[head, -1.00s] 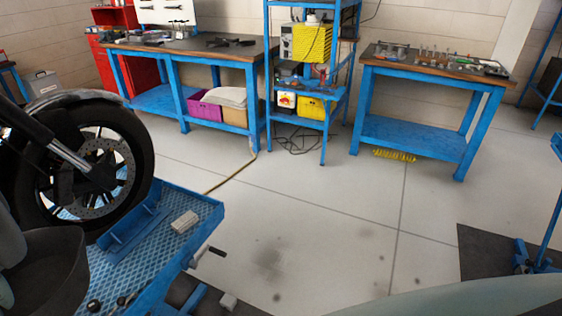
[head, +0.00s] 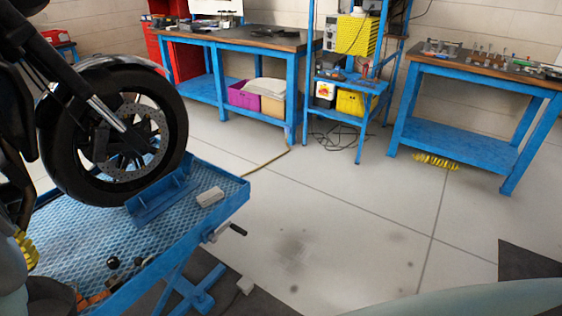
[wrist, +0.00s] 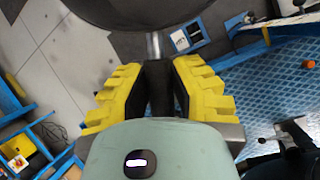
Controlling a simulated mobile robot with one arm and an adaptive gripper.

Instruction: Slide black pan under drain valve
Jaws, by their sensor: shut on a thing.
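The black pan (wrist: 150,12) fills the top of the wrist view, a large dark round shape with a short metal handle (wrist: 154,46). My gripper (wrist: 158,68) has yellow ribbed fingers closed around that handle. In the head view, the pan (head: 50,298) shows only in part at the lower left corner, and a yellow finger of my gripper (head: 24,250) is behind it at the left edge. The motorcycle (head: 110,140) stands on the blue lift platform (head: 75,238). I cannot make out the drain valve in either view.
Small loose parts lie on the platform, including an orange piece (head: 97,297) and a white block (head: 210,196). A crank handle (head: 232,229) sticks out from its edge. Blue workbenches (head: 470,140) and a shelf (head: 340,120) stand behind. The floor between is clear.

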